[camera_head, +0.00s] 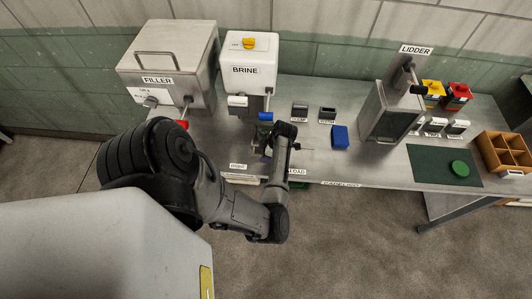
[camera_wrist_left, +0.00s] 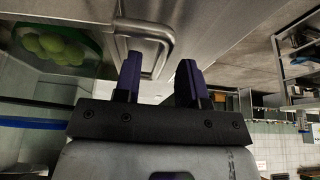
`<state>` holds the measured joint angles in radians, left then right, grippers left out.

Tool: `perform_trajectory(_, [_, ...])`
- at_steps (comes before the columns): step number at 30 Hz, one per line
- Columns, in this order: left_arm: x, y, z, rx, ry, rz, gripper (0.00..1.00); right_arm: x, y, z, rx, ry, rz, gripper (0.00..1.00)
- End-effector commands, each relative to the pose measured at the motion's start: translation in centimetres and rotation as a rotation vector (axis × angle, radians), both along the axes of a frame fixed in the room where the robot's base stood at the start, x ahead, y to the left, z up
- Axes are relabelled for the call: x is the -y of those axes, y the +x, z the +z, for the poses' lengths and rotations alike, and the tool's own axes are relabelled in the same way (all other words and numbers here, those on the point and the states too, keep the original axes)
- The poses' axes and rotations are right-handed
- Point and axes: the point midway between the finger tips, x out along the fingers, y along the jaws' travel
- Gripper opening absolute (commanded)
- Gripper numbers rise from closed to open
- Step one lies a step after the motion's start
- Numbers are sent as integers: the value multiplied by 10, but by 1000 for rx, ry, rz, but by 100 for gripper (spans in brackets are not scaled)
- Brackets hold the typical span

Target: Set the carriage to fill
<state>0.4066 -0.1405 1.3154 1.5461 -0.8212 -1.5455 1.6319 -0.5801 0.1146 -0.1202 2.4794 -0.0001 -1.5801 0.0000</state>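My left arm (camera_head: 278,180) reaches from the left over the front edge of the bench, below the BRINE unit (camera_head: 246,70). In the left wrist view, the two dark fingers of my left gripper (camera_wrist_left: 160,62) stand apart with nothing clearly held between them. A bent metal handle (camera_wrist_left: 150,28) shows just beyond and partly behind the fingers; I cannot tell if they touch it. The FILLER (camera_head: 165,60) stands left of the BRINE unit. The carriage cannot be made out for sure; the arm covers part of the bench there. My right gripper is not in view.
A LIDDER unit (camera_head: 391,112), a green mat (camera_head: 430,165) with a green disc (camera_head: 460,168), and a wooden divided box (camera_head: 504,152) are on the right. Red (camera_head: 457,95) and yellow (camera_head: 432,92) bins stand at the back right.

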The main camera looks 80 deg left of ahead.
Motion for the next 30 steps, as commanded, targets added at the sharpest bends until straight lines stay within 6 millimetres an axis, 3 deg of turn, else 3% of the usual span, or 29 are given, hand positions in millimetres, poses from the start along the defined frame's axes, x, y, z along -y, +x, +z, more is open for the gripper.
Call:
perform_trajectory(5, [1, 6, 11, 3, 3, 0, 38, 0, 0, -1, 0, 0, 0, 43])
perform_trajectory(21, [10, 42, 102, 3, 1, 0, 38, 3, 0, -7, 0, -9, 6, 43])
perform_trajectory(30, [13, 50, 125, 0, -1, 0, 38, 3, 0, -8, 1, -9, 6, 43])
